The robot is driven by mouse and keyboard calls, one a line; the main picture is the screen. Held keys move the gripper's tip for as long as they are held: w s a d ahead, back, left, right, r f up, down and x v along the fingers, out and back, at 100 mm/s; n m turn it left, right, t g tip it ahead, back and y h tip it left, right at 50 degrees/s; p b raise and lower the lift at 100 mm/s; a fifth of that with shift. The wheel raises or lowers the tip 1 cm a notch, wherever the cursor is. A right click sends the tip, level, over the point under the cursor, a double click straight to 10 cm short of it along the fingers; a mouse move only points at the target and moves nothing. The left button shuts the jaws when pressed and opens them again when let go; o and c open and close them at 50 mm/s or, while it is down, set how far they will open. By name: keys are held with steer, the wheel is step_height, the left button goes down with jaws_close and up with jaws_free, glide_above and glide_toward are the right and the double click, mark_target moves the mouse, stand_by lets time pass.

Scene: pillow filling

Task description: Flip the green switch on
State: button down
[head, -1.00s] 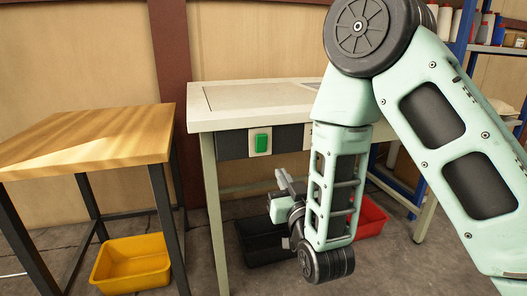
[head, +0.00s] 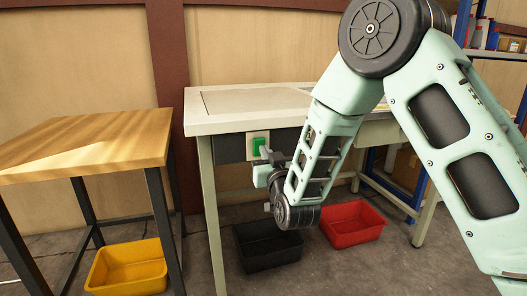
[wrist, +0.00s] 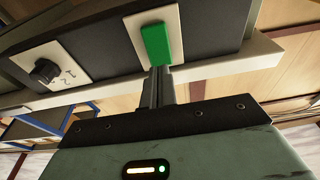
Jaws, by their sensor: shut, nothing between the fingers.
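The green switch (head: 259,145) sits on a pale plate on the dark front panel of the white table (head: 205,122). In the wrist view the green switch (wrist: 156,44) is a green block on its pale plate, near the top middle. My gripper (head: 264,153) is just below the switch in the head view and partly covers its lower area. In the wrist view my gripper's fingers (wrist: 158,72) are together and empty, with their tips at the lower edge of the switch. I cannot tell whether they touch it.
A black knob (wrist: 45,71) is on the same panel, left of the switch in the wrist view. A wooden table (head: 90,140) stands at the left. Yellow (head: 127,268), black (head: 268,247) and red (head: 353,224) bins are on the floor.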

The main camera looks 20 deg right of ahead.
mark_target(261, 141)
steer(key=shift+w+r, duration=0.2)
steer(key=shift+w, duration=1)
steer(key=shift+r, duration=0.1)
steer(key=shift+w+r+g+p, duration=0.3)
steer(key=shift+g+p, duration=0.1)
steer(key=shift+p, duration=0.4)
steer(key=shift+f, duration=0.25)
steer(key=shift+s, duration=0.15)
